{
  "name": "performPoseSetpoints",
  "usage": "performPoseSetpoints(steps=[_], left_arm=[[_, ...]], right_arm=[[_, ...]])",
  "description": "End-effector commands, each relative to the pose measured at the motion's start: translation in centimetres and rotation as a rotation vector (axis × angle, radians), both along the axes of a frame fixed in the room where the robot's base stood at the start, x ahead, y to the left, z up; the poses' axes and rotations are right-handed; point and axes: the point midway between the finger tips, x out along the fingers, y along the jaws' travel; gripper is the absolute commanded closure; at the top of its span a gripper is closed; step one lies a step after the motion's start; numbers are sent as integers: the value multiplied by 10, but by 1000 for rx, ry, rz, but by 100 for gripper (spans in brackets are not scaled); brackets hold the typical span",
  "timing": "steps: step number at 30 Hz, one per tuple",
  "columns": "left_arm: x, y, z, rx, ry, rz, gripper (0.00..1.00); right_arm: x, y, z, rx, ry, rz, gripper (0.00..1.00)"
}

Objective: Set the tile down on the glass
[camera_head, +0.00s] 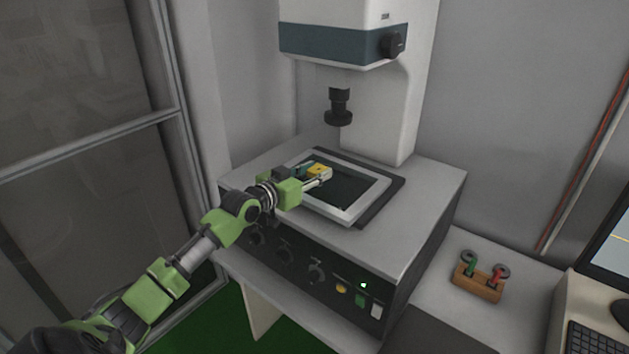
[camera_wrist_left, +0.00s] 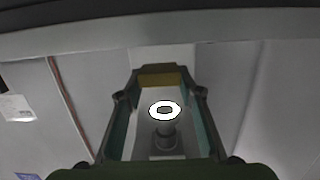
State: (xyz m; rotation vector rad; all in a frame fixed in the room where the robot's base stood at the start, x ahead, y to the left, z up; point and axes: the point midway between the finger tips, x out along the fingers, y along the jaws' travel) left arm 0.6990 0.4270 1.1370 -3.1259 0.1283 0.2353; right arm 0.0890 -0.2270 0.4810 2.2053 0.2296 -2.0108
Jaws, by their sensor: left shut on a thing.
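The yellow tile (camera_head: 319,171) is held at the tips of my left gripper (camera_head: 315,177) in the head view. In the left wrist view the tile (camera_wrist_left: 160,77) spans the gap between the two teal-lined fingers of my left gripper (camera_wrist_left: 160,84), which is shut on it. The dark glass (camera_head: 352,190) lies in a light frame on the instrument's stage. The tile is over the left back part of the glass; I cannot tell whether it touches. My right gripper is not in view.
The instrument's black lens (camera_head: 339,108) hangs above the stage. A bright white ring (camera_wrist_left: 165,110) shows between the fingers in the left wrist view. A wooden block (camera_head: 478,282) with red and green parts stands to the right. The glass is bare on its right side.

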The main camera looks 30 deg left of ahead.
Motion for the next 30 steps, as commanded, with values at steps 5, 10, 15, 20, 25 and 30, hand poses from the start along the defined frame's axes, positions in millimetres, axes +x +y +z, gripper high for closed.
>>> performPoseSetpoints(steps=[5,10,15,20,25,30], left_arm=[[1,2,-24,0,4,2,87],[1,2,-32,0,0,1,87],[1,2,-32,0,0,1,87],[1,2,-35,1,1,1,56],[1,2,-35,1,1,1,49],[1,1,-34,1,1,1,49]], right_arm=[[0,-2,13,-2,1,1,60],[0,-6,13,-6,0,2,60],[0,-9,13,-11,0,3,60],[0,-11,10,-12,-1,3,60],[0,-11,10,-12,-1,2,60],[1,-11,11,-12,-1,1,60]])
